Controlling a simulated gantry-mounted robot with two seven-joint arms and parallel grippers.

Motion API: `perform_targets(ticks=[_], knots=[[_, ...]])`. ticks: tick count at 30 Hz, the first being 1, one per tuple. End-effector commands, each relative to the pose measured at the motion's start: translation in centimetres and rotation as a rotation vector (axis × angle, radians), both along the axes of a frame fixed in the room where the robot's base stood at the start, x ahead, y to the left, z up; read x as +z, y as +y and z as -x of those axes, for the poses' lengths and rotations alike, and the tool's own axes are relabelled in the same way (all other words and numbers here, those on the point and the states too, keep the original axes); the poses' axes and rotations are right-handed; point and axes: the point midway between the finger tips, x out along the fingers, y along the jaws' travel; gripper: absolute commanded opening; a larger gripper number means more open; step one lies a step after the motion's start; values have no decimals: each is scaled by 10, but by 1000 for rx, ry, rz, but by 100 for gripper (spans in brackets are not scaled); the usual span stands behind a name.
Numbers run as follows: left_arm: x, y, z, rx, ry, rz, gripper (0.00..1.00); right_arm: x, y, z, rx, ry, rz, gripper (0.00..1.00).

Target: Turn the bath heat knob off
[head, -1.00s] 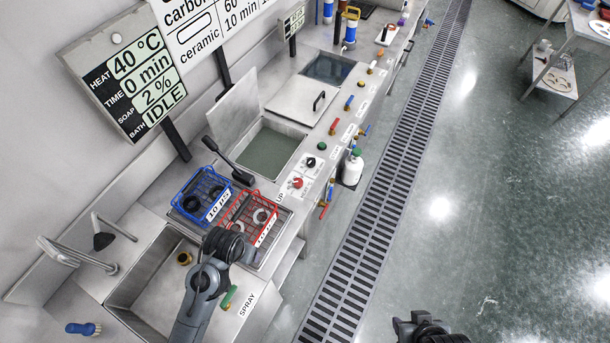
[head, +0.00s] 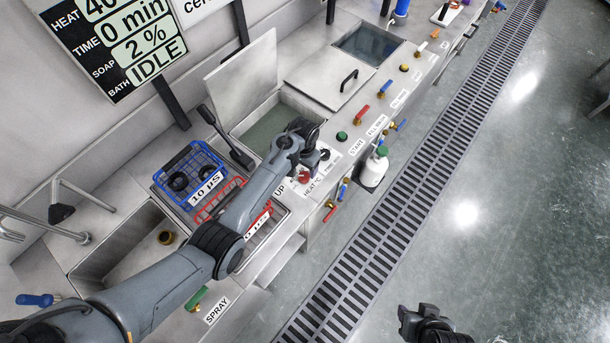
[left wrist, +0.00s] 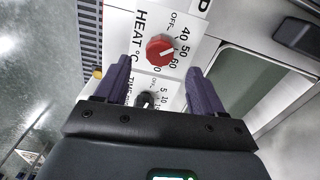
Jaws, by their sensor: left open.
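The red bath heat knob (left wrist: 160,48) sits on a white plate marked HEAT °C, with OFF, 40, 50 and 60 around it. It has a pale mark toward the numbers; I cannot read its exact setting. In the head view the heat knob (head: 304,176) shows just below my left gripper (head: 307,158). In the left wrist view my left gripper (left wrist: 158,72) is open, with its fingers apart and the red knob just beyond the fingertips, not gripped. The black time knob (left wrist: 146,99) shows between the fingers. My right gripper (head: 430,322) is at the bottom, away from the counter; its jaws are unclear.
A sign (head: 128,45) reads 0 min, 2 % and IDLE. The open bath (head: 275,122) lies behind the knobs. Blue (head: 190,178) and red (head: 225,200) baskets stand left of them. A white bottle (head: 374,166) stands at the counter's front. The floor at right is clear.

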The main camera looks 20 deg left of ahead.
Motion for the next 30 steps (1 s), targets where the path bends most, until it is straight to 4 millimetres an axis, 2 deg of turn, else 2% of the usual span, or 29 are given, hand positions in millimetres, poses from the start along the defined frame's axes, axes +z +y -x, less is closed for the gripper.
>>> perform_targets(ticks=[1,6,12,18,27,28,30], knots=[[-10,0,0,0,2,0,69,-4,0,0,0,0,0,43],[-38,0,0,0,1,-1,69,-10,0,0,0,-1,0,43],[-64,0,0,0,0,-1,69,-17,0,-1,0,-3,0,43],[-74,0,0,0,-2,-1,69,-20,0,-2,0,-4,0,43],[-75,0,0,0,-2,-1,69,-20,0,-2,0,-5,0,43],[-75,0,0,0,-2,-1,67,-20,0,-2,0,-5,0,43],[-75,0,0,0,-2,-1,56,-20,0,-2,0,-5,1,43]])
